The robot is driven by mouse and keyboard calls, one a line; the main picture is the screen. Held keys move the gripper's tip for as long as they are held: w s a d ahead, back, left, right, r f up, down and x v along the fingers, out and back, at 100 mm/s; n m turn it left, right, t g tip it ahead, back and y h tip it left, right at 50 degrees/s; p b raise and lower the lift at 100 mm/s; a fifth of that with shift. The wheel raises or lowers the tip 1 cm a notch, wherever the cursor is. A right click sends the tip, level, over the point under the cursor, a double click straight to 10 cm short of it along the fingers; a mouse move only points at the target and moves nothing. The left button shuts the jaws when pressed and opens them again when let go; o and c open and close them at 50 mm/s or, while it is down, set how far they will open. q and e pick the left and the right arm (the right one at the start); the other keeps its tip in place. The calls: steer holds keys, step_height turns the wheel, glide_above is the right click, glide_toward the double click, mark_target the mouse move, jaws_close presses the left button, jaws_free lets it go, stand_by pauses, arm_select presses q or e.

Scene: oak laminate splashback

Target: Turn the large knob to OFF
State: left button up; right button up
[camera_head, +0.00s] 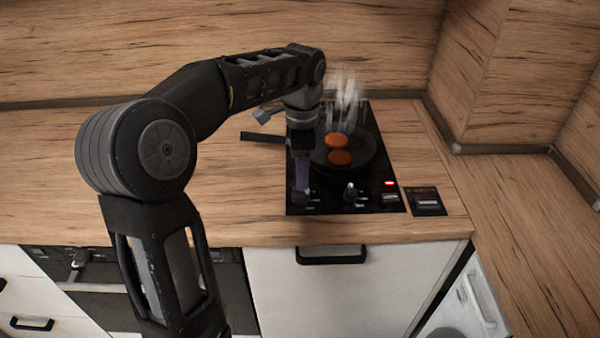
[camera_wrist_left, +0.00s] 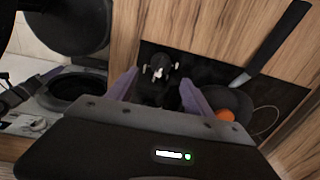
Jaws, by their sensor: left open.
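A black cooktop (camera_head: 372,203) is set in the wooden counter. A dark knob (camera_head: 299,196) sits at its front left and a second knob (camera_head: 350,193) is to the right. My left gripper (camera_head: 302,180) points down over the front-left knob, its purple fingers open. In the left wrist view a black knob with a pale mark (camera_wrist_left: 158,70) shows between the two spread fingers of the left gripper (camera_wrist_left: 160,90). I cannot tell whether the fingers touch it, and its markings are too small to read. My right gripper is out of view.
A pan (camera_head: 365,148) with two orange-brown patties (camera_head: 338,148) steams behind the knobs, its handle (camera_head: 262,137) pointing left. A red light (camera_head: 389,184) glows at the cooktop's front right. A small black panel (camera_head: 427,201) lies beside it. The counter at left is clear.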

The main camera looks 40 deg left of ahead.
mark_target(301, 193)
arm_select(q)
steer(key=shift+w+a+r, duration=0.15)
steer(key=shift+a+r, duration=0.05)
steer(key=shift+s+d+r, duration=0.1)
steer(key=shift+s+d, duration=0.05)
steer(key=shift+s, duration=0.05)
steer(key=shift+w+f+p, duration=0.2)
steer(key=shift+f+p, duration=0.1)
steer(key=shift+f, duration=3.65)
steer(key=shift+c, duration=0.6)
jaws_close()
